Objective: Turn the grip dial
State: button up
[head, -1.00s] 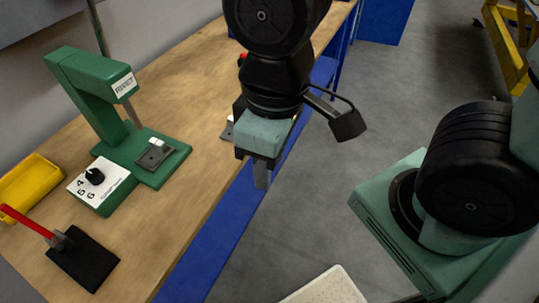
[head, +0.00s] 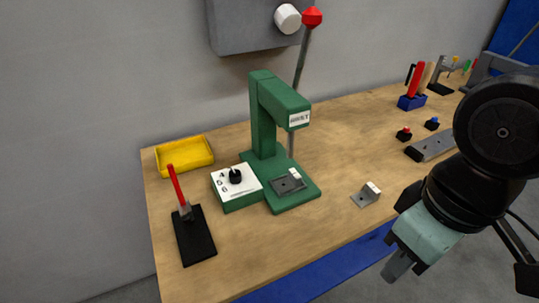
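The grip dial is a black knob (head: 235,176) on a white-topped green box (head: 238,188) with printed numbers, at the left of the green rivet press (head: 264,125) on the bench. The knob's exact setting is too small to read. My gripper (head: 397,266) hangs at the lower right, in front of the bench's front edge and well away from the dial. Its fingers point down and look close together, but whether they are open or shut is unclear. I see nothing held in it.
A yellow tray (head: 184,155) and a red-handled tool on a black pad (head: 195,240) lie left of the press. A small metal bracket (head: 366,194) lies right of it. The press's red-knobbed lever (head: 312,17) rises behind. A grey box (head: 258,30) hangs on the wall.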

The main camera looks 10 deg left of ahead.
aim_at(235, 175)
jog(key=j, duration=0.85)
jog(key=k+j, duration=0.1)
jog(key=j, duration=0.8)
